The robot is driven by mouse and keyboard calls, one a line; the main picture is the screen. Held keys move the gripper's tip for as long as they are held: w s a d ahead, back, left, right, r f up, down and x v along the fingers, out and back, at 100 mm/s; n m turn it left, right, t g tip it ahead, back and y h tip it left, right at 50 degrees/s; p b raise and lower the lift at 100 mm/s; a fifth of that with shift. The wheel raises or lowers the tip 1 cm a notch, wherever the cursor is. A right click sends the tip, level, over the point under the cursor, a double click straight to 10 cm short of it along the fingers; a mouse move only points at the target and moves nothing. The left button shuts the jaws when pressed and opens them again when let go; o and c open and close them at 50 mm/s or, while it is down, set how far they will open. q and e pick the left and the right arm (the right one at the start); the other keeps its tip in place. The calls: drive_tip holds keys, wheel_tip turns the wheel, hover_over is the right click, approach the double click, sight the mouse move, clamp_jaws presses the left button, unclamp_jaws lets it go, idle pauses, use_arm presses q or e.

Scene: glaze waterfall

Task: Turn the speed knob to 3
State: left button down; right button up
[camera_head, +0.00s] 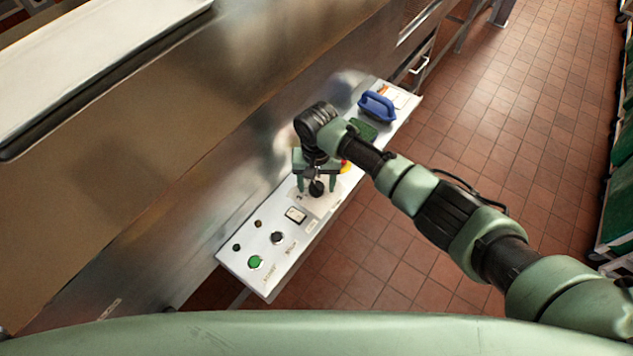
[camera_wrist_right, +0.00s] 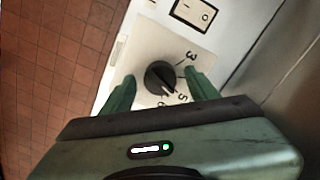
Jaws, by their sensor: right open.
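The speed knob (camera_wrist_right: 160,77) is a round black dial on a pale square plate (camera_wrist_right: 148,48) in the right wrist view. The numerals 3 and 5 can be read beside it; another numeral below is partly hidden. A white mark at the knob's edge points down and right, near the 5. In the head view the knob (camera_head: 317,188) sits on the control panel below my right gripper (camera_head: 316,187). My right gripper is open, with one finger on each side of the knob; the wrist view shows gaps between fingers and knob. My left gripper is out of view.
The narrow panel (camera_head: 242,262) also carries a green button (camera_head: 255,262), a black knob (camera_head: 277,238), a rocker switch (camera_head: 296,215) and a red-and-yellow button (camera_head: 345,167). A blue-handled tool (camera_head: 377,107) lies at its far end. A metal machine wall borders the left; tiled floor is right.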

clamp_jaws()
drive_tip(key=shift+n, duration=0.3)
drive_tip(key=n+p, duration=0.1)
drive_tip(key=n, duration=0.1)
drive_tip(key=shift+n, duration=0.4)
drive_tip(key=n+p, duration=0.1)
drive_tip(key=n, duration=0.3)
drive_tip(key=shift+n, duration=0.3)
drive_tip(key=n, duration=0.3)
drive_tip(key=shift+n, duration=2.5)
